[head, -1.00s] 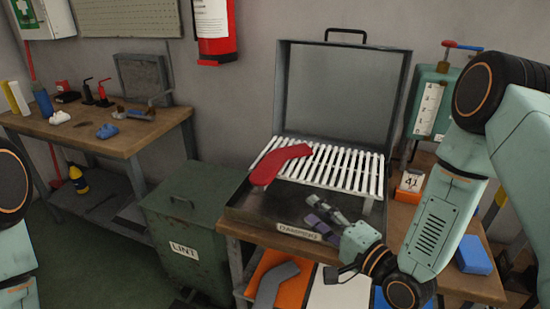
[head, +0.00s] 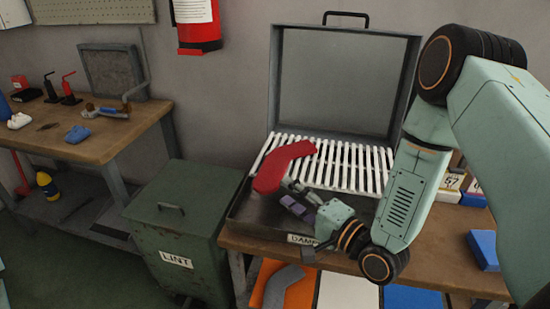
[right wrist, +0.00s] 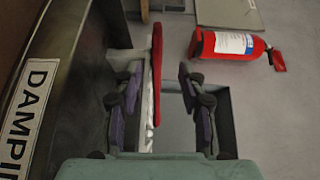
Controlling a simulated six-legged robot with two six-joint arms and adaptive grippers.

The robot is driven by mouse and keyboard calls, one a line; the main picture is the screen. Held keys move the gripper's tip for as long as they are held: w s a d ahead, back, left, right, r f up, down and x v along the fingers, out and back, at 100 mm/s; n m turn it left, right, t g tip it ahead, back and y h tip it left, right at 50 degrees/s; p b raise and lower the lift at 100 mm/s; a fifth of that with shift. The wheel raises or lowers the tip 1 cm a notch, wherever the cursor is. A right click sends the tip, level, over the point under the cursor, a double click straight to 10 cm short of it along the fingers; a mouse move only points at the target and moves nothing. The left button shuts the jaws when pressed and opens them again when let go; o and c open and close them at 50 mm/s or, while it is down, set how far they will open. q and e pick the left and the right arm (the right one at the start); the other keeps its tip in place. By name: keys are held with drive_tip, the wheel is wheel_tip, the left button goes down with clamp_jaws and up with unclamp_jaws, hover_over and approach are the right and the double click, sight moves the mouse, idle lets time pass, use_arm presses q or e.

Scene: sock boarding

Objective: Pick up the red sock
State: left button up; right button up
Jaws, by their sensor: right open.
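The red sock (head: 283,166) lies bent across the left part of the white slatted rack (head: 352,167), inside the open metal case (head: 262,225). My right gripper (head: 290,194) is open and empty, just in front of the sock's lower end. In the right wrist view the sock (right wrist: 157,72) shows as a narrow red strip between the spread fingers (right wrist: 158,82), nearer the left finger. I cannot tell whether a finger touches it. My left gripper is out of view.
The case's raised lid (head: 345,85) stands behind the rack. A green LINT bin (head: 180,235) stands left of the case. A grey sock-shaped piece (head: 283,285) lies on an orange panel below. A blue block (head: 484,248) sits at the right.

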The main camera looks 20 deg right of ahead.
sight(274, 180)
drive_tip(key=x, duration=0.2)
drive_tip(key=b+x, duration=0.1)
drive_tip(key=x, duration=0.3)
drive_tip(key=shift+w+d+f, duration=0.15)
drive_tip(key=shift+w+f, duration=0.15)
drive_tip(key=shift+d+r, duration=0.1)
drive_tip(key=shift+r, duration=0.1)
drive_tip(key=shift+w+f, duration=0.15)
drive_tip(key=shift+c, duration=1.2)
drive_tip(key=shift+s, duration=0.2)
drive_tip(key=c, duration=0.6)
drive_tip(key=shift+w, duration=0.15)
clamp_jaws()
